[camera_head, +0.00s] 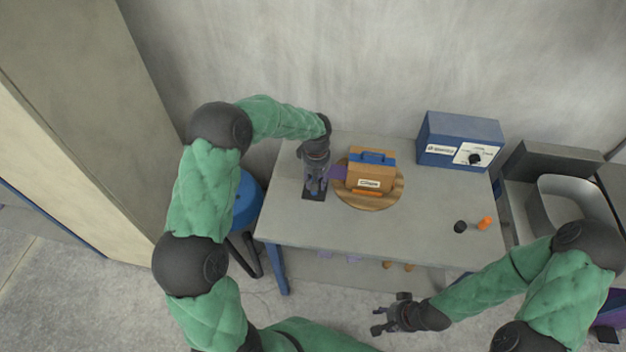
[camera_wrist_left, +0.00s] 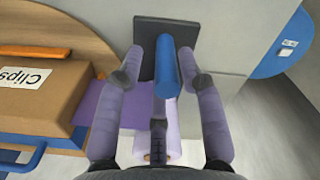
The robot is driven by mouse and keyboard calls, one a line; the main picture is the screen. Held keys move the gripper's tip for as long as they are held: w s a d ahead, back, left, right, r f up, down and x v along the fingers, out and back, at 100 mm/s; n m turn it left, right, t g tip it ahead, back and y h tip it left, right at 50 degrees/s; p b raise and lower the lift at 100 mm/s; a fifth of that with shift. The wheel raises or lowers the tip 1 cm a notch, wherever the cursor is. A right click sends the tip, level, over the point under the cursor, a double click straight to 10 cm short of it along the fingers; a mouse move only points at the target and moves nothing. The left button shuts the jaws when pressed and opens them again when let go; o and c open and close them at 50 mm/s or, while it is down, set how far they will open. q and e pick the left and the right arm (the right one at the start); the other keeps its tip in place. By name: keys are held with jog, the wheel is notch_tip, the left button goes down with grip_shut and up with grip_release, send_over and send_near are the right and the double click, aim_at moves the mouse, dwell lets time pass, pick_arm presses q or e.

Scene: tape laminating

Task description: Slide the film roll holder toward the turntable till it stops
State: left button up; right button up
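The film roll holder has a dark base plate (camera_head: 314,193) at the table's left end. The left wrist view shows that plate (camera_wrist_left: 160,33), a blue post (camera_wrist_left: 165,68) and a purple film roll (camera_wrist_left: 158,120). Purple film (camera_head: 338,173) runs from the holder to the box on the round wooden turntable (camera_head: 390,197). My left gripper (camera_head: 315,182) is down at the holder, one finger on each side of the blue post; whether the fingers press on it is unclear. My right gripper (camera_head: 380,320) is open and empty in front of the table.
A cardboard box labelled Clips (camera_head: 366,178) with a blue clamp (camera_head: 371,158) sits on the turntable. A blue control box (camera_head: 445,137) stands at the back right. Black (camera_head: 460,227) and orange (camera_head: 485,223) pieces lie front right. A blue stool (camera_head: 247,198) stands left.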

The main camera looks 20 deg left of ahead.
pick_arm(q)
jog(key=shift+r, duration=0.1)
notch_tip(320, 180, up, 12)
jog(key=shift+f, duration=0.1)
dwell(0.6)
jog(key=shift+s+f, duration=0.1)
dwell(0.4)
